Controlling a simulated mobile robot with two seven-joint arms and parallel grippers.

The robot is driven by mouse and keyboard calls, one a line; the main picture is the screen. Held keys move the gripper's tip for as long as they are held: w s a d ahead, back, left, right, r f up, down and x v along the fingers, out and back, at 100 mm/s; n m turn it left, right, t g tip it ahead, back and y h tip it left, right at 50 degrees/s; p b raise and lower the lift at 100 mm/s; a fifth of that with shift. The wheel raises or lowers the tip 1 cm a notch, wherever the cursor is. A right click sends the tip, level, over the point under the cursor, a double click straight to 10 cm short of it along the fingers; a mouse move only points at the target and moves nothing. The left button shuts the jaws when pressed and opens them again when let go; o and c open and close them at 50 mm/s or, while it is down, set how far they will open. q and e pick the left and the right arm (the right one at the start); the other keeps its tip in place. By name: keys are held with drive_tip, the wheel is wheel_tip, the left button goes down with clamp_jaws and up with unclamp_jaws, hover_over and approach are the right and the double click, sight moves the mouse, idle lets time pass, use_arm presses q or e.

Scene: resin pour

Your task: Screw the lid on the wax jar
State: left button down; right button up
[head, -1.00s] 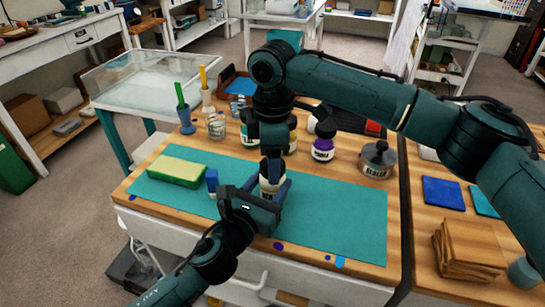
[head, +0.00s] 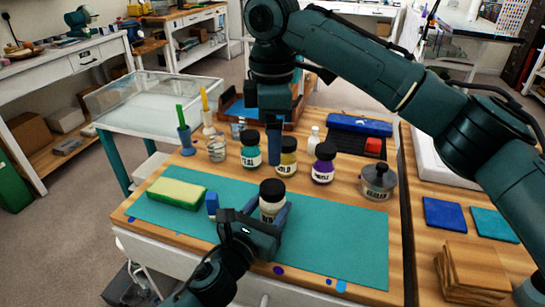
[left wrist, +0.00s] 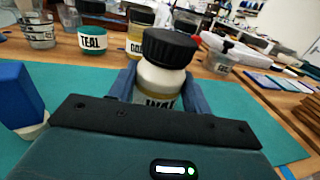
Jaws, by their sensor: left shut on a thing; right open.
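The wax jar (head: 270,209) is a pale jar standing upright on the teal mat (head: 340,225). Its black lid (head: 272,189) sits on top of the neck; how tight it is I cannot tell. In the left wrist view, the jar (left wrist: 160,82) and the ribbed lid (left wrist: 170,47) are close up, with the label partly hidden. My left gripper (head: 268,216) is shut on the jar body, one finger on each side, below the lid. My right gripper (head: 275,158) is open and empty, raised behind and above the jar, apart from the lid; one finger is mostly hidden.
Teal (head: 250,150), yellow (head: 288,158) and purple (head: 323,165) jars stand behind the mat, with a grey lidded container (head: 378,182) to their right. A green-yellow sponge (head: 176,194) and a small blue block (head: 212,204) are left of the jar. The mat's right side is clear.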

drive_tip(key=shift+r, duration=0.7)
use_arm(q)
drive_tip(key=c, duration=0.6)
unclamp_jaws()
drive_tip(key=b+v, duration=0.1)
drive_tip(key=v, duration=1.2)
drive_tip(key=shift+s, duration=0.1)
use_arm(e)
drive_tip(key=shift+f, duration=0.6)
